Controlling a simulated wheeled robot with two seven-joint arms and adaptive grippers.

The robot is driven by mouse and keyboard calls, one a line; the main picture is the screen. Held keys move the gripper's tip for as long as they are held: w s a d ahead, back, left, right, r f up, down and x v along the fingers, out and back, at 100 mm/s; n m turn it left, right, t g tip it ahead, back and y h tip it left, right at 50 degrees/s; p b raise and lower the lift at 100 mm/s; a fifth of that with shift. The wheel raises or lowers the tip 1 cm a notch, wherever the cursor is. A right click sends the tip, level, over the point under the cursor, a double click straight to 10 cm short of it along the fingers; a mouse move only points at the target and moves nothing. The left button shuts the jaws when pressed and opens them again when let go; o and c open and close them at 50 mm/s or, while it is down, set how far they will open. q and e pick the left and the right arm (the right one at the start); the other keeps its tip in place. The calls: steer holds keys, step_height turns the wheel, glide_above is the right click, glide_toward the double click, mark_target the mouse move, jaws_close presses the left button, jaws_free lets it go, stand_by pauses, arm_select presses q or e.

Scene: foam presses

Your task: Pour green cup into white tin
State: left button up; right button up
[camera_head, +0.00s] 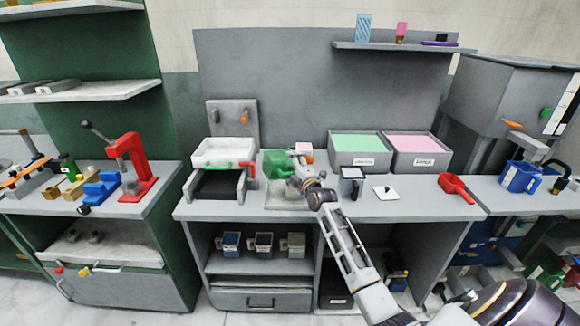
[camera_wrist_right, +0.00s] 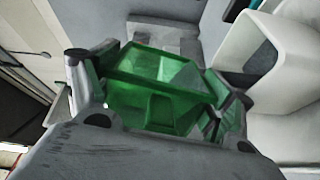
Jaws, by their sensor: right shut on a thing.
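My right gripper (camera_head: 297,177) is shut on the green cup (camera_head: 277,163), held above the middle of the grey bench. In the right wrist view the green cup (camera_wrist_right: 160,85) lies between the two fingers of the gripper (camera_wrist_right: 160,105). Its green inner walls show; whether anything is inside I cannot tell. A white square container, probably the white tin (camera_wrist_right: 275,65), stands to the right of the cup there, apart from it. In the head view a small pale box with a pink top (camera_head: 304,147) shows just behind the gripper; whether it is that tin is unclear. My left gripper is out of view.
Two grey bins with green foam (camera_head: 359,160) and pink foam (camera_head: 417,162) stand at the back right. A white tray (camera_head: 224,152) is at left.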

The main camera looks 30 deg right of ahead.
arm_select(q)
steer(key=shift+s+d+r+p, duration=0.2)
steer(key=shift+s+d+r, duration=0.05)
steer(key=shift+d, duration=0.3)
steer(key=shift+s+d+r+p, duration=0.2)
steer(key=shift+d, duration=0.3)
arm_select(e)
steer(key=m, duration=0.1)
steer(key=d+m, duration=0.1)
steer(key=m, duration=0.1)
steer(key=shift+d+r, duration=0.1)
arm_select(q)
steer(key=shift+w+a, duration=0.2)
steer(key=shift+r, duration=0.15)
arm_select(e)
steer(key=shift+n, duration=0.3)
